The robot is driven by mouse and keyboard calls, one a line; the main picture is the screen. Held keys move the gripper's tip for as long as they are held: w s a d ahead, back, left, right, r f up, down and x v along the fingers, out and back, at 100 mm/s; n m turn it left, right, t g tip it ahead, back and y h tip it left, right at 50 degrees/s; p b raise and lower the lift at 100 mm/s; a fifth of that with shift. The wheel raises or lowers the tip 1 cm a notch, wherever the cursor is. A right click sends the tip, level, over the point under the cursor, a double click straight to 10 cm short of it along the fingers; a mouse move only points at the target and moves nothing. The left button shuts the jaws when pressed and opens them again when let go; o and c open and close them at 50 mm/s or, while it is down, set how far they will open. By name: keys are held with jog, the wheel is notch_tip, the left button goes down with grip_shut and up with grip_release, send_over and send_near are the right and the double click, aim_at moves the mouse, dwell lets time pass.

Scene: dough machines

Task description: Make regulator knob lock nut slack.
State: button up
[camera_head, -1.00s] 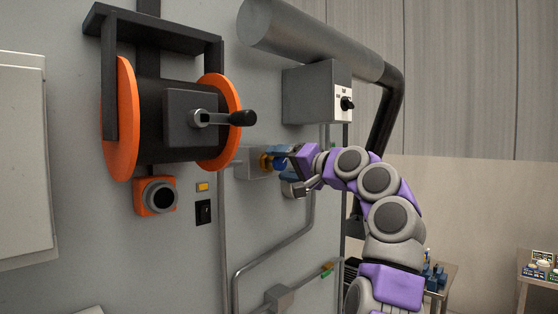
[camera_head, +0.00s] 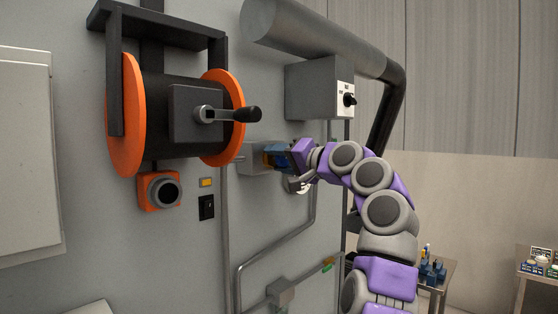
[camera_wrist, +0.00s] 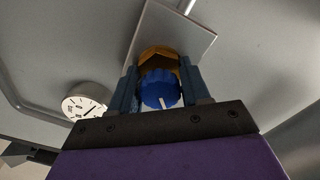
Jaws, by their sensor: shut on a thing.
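In the wrist view, the blue regulator knob (camera_wrist: 159,88) with a white mark sits between the two blue fingers of my gripper (camera_wrist: 158,92). Behind the knob is the brass lock nut (camera_wrist: 157,56), against a grey plate (camera_wrist: 185,30). The gripper is shut on the lock nut, with a finger on each side; the knob partly covers the contact. In the head view, my gripper (camera_head: 278,158) reaches the grey regulator box (camera_head: 256,157) on the wall. Little of the nut shows there.
A round white gauge (camera_wrist: 82,106) is left of the fingers in the wrist view. A grey switch box (camera_head: 318,92) and a thick pipe (camera_head: 310,42) are above the arm. The orange-rimmed reel (camera_head: 126,115) with a crank handle (camera_head: 228,114) is to the left. Pipes run below.

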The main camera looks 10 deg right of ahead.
jog(key=shift+b, duration=0.35)
jog(key=shift+c, duration=0.4)
jog(key=shift+f+n, duration=0.2)
jog(key=shift+n, duration=0.2)
jog(key=o, duration=1.1)
jog(key=shift+w+r, duration=0.1)
jog(key=shift+c, duration=0.2)
jog(key=shift+d, duration=0.1)
jog(key=b+v, duration=0.4)
jog(key=v, duration=1.3)
jog(key=shift+d+b, duration=0.15)
jog(key=shift+b, duration=0.15)
